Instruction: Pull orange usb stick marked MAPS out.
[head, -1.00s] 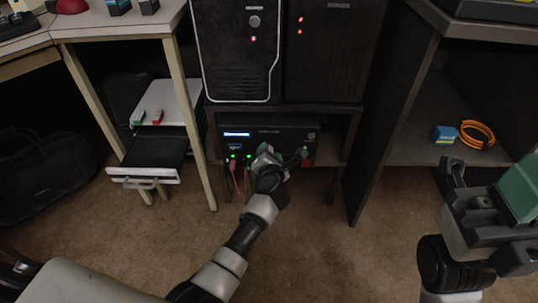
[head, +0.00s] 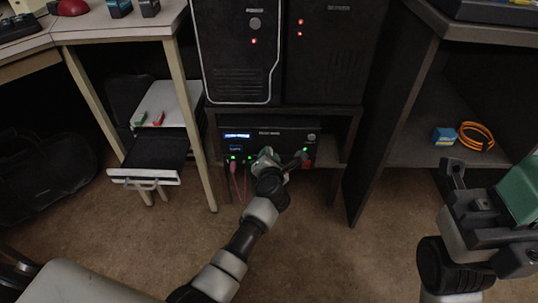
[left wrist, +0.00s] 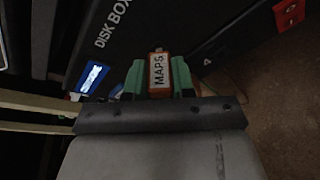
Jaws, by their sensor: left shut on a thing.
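The orange USB stick marked MAPS (left wrist: 158,72) is between the two green fingers of my left gripper (left wrist: 158,82) in the left wrist view. The gripper is shut on it. The stick's far end points at the front of the black disk box (left wrist: 112,47); whether it still sits in a port cannot be told. In the head view my left gripper (head: 266,155) is at the front of the disk box (head: 285,138) and hides the stick. My right gripper (head: 488,190) is at the right edge, partly cut off, away from the box; its opening is unclear.
A pink cable (head: 236,182) hangs from the box just left of my gripper, and a dark plug (head: 300,156) is right of it. Computer towers (head: 237,55) stand above. An open drawer (head: 145,175) is at left. A blue box (head: 444,135) and orange cable coil (head: 476,137) lie on the right shelf.

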